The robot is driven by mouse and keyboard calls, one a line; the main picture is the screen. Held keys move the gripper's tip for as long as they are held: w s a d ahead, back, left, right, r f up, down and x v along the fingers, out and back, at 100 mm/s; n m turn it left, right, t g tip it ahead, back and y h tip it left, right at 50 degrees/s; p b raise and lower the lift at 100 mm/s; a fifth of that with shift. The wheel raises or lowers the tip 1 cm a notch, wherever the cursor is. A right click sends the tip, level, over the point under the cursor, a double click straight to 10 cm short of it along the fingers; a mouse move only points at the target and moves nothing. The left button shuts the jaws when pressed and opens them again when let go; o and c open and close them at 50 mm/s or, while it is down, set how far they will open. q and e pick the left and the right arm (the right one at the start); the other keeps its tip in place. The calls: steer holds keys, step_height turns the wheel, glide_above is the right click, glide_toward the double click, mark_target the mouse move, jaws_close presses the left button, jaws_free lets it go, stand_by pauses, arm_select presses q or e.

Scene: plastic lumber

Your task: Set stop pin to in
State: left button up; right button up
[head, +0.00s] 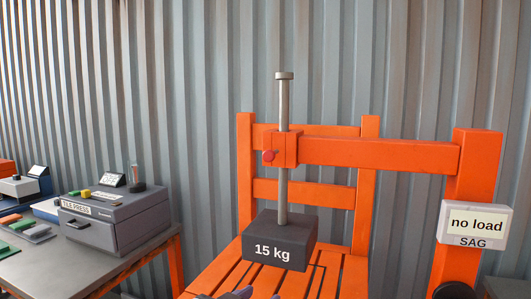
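A red round knob (268,156), which looks like the stop pin, sits on the left face of the orange collar (286,147). How deep it sits in the collar is too small to tell. A grey vertical rod (283,100) with a flat cap runs through the collar. It ends at a dark block (280,240) marked "15 kg", just above the orange slatted seat.
An orange arm (380,154) joins the collar to a thick post (472,190) at right. The post carries a sign (474,223) reading "no load" and "SAG". A bench (115,270) at left holds a grey tile press (115,215). Corrugated wall stands behind.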

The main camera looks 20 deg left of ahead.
arm_select(q)
step_height(320, 180, up, 16)
steer(key=t, duration=0.2)
steer(key=n+t, duration=0.1)
steer(key=t, duration=0.1)
glide_toward(267, 155)
steer(key=shift+y, duration=0.4)
steer(key=w, duration=0.2)
steer(key=w+p, duration=0.1)
steer(key=w, duration=0.2)
steer(key=w+p, duration=0.1)
steer(key=w, duration=0.2)
steer(key=shift+d, duration=0.4)
steer(key=shift+s, duration=0.1)
jaws_close()
